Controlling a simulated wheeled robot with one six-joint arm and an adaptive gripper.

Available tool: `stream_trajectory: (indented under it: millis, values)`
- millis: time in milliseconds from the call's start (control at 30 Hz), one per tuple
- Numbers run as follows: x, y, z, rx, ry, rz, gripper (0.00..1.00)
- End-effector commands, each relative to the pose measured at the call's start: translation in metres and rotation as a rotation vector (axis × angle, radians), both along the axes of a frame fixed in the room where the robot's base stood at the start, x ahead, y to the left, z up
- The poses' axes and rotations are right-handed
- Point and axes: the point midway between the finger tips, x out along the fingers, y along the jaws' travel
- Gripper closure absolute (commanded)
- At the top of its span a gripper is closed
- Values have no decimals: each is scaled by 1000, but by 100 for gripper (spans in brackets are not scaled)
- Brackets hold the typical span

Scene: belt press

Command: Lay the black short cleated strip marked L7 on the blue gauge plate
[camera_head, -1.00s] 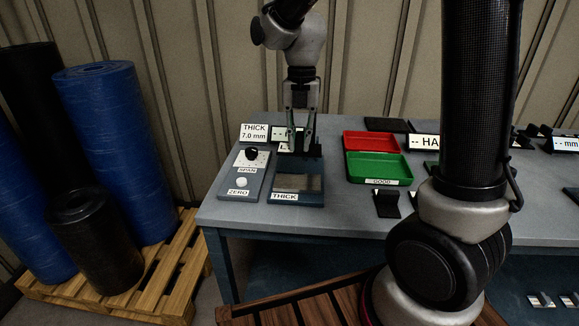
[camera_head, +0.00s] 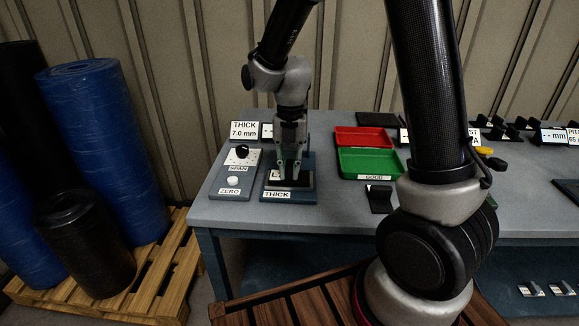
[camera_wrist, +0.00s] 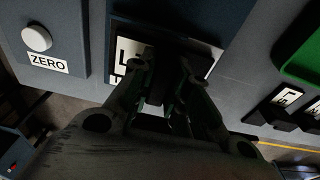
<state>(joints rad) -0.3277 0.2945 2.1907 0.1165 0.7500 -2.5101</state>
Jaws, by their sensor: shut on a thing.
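My gripper (camera_head: 290,168) is shut on the black cleated strip (camera_head: 288,184), low over the blue gauge plate (camera_head: 304,197) labelled THICK. In the wrist view, the fingertips (camera_wrist: 161,66) pinch a black upright part of the strip (camera_wrist: 165,85). The strip's white label (camera_wrist: 125,50) shows an L; the fingers hide the rest. The gauge plate fills the top of the wrist view (camera_wrist: 215,12). The strip looks flat and within the plate's outline. I cannot tell whether it touches the plate.
A grey-blue box (camera_head: 225,185) with SPAN and ZERO knobs stands left of the plate. The THICK display (camera_head: 243,131) reads 7.0 mm. A green tray (camera_head: 370,163) marked GOOD and a red tray (camera_head: 362,137) lie right. A small black piece (camera_head: 380,198) lies before them.

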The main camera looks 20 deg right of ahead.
Motion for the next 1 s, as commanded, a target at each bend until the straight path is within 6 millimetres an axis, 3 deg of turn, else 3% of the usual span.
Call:
stream_trajectory:
  millis: [100, 133, 233, 267, 667, 1000]
  values:
    - [0, 0, -2, -1, 1, 0, 100]
    - [0, 0, -3, -1, 1, 0, 81]
    - [0, 0, -2, 0, 0, 0, 63]
    - [0, 0, -2, 0, 0, 0, 61]
    - [1, 0, 7, 1, -1, 0, 61]
    - [10, -4, 78, 1, -4, 0, 61]
